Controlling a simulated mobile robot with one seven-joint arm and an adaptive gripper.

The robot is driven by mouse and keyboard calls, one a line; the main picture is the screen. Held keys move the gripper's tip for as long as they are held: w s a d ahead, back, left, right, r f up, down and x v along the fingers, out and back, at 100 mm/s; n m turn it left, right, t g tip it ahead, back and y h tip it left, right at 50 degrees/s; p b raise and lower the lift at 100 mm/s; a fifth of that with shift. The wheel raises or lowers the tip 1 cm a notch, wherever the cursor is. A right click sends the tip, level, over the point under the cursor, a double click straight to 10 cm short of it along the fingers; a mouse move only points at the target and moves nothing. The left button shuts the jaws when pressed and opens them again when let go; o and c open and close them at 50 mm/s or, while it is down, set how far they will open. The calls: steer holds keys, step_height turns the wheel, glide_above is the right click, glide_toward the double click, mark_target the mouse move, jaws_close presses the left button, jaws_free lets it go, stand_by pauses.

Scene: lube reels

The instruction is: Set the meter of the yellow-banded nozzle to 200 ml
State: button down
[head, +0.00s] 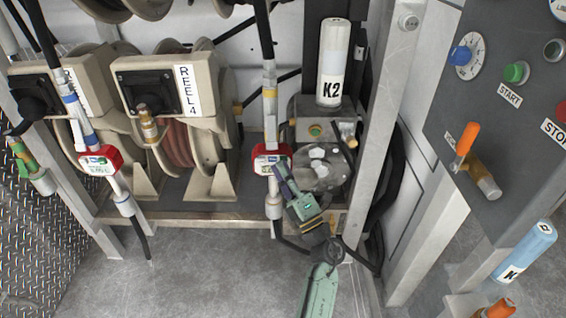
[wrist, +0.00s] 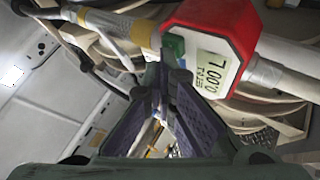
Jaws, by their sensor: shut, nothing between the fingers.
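The yellow-banded nozzle (head: 269,84) hangs upright in the middle of the head view, with a yellow band above its red meter (head: 271,158). In the wrist view, the red meter (wrist: 225,45) is close, with the yellow band (wrist: 137,32) to its left. Its display (wrist: 211,73) reads 0.00 L under a smaller line that looks like SET. A green button (wrist: 175,45) sits beside the display, and part of that area is hidden by a fingertip. My gripper (head: 279,172) is shut and empty, its tips (wrist: 167,72) at or very near the button; contact cannot be told.
A blue-banded nozzle (head: 83,112) with a red meter (head: 100,161) hangs to the left. A green-banded one (head: 22,150) is farther left. A pump (head: 318,163) and K2 canister (head: 332,63) stand right of the meter. A control panel (head: 500,110) is at right.

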steer(key=shift+s, duration=0.15)
stand_by(0.5)
steer(key=shift+s, duration=1)
steer(key=shift+s+d+p, duration=0.1)
steer(key=shift+s+p, duration=0.25)
steer(key=shift+s, duration=2.15)
